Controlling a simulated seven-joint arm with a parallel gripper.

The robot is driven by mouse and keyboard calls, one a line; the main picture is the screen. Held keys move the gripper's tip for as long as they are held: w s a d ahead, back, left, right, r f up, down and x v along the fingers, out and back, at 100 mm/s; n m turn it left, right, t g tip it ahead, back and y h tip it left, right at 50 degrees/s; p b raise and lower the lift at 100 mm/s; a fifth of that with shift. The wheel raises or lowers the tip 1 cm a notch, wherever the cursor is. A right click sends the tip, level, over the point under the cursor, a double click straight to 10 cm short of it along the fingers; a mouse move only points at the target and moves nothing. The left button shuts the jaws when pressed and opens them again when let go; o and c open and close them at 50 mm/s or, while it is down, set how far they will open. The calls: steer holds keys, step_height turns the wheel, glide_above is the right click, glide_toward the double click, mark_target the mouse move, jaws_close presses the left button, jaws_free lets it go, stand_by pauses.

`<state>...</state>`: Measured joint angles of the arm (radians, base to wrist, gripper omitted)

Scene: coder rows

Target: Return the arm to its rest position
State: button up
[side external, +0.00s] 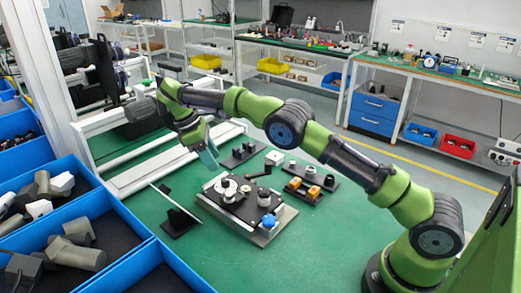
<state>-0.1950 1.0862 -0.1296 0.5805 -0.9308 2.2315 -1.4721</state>
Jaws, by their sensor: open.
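My arm, green with dark joints, rises from its base at the lower right and reaches left across the green table (290,265). The arm is bent, with its wrist high at the left. My gripper (211,160) points down above the table, behind the black-and-grey fixture plate (232,222). It is open, and I see nothing held in it. The fingertips are small here, and their exact height above the table is hard to tell.
The fixture plate carries round parts and a blue knob (269,221). Black holders with orange blocks (313,191) stand behind it. A tilted panel (162,197) stands at left. Blue bins (130,238) of grey parts line the left edge. The front table area is clear.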

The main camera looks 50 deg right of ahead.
steer(key=shift+w+d+f+m, duration=0.1)
steer(key=shift+d+f+m, duration=0.15)
steer(key=shift+f, duration=0.25)
steer(key=shift+d+f+m, duration=0.1)
steer(key=shift+f+m, duration=0.25)
steer(key=shift+f, duration=0.15)
steer(key=shift+s+d+f+m, duration=0.1)
steer(key=shift+s+d+m, duration=0.05)
steer(key=shift+s+m, duration=0.2)
steer(key=s+r+m+t+y, duration=0.1)
steer(key=s+r+m+t, duration=0.2)
steer(key=s, duration=0.7)
steer(key=s+r+m+t+y, duration=0.2)
steer(key=s+r, duration=0.4)
steer(key=s, duration=0.3)
steer(key=s+r+m+t+y, duration=0.2)
steer(key=s+r+m+t, duration=0.3)
steer(key=s, duration=0.5)
steer(key=shift+s+a+r+m, duration=0.2)
steer(key=shift+s+r+m, duration=0.15)
steer(key=shift+m, duration=0.2)
